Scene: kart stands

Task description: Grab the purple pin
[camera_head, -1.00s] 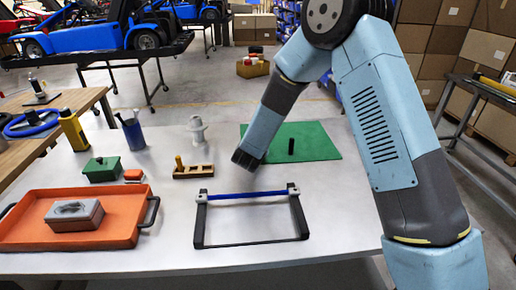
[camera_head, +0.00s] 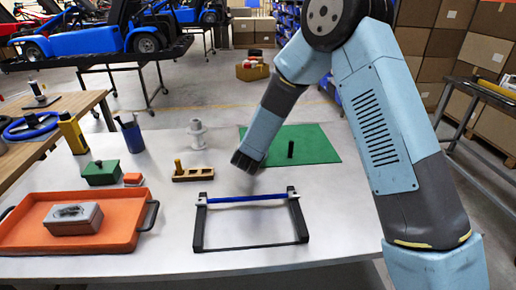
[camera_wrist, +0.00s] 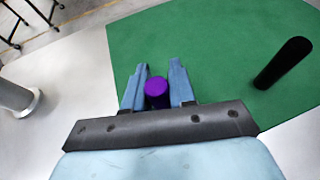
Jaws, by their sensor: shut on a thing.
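The purple pin (camera_wrist: 157,90) shows its round end between the two blue fingers of my gripper (camera_wrist: 156,85) in the wrist view. My gripper is shut on it. In the head view my gripper (camera_head: 246,162) is above the white table by the left edge of the green mat (camera_head: 318,150); the pin is hidden there behind the gripper. How far its lower end is from the surface cannot be told.
A black pin (camera_head: 291,149) stands on the green mat, also in the wrist view (camera_wrist: 284,63). A wooden block with a yellow pin (camera_head: 193,174), a grey spool (camera_head: 197,134) and a black frame with a blue bar (camera_head: 250,245) are near. An orange tray (camera_head: 110,240) lies at left.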

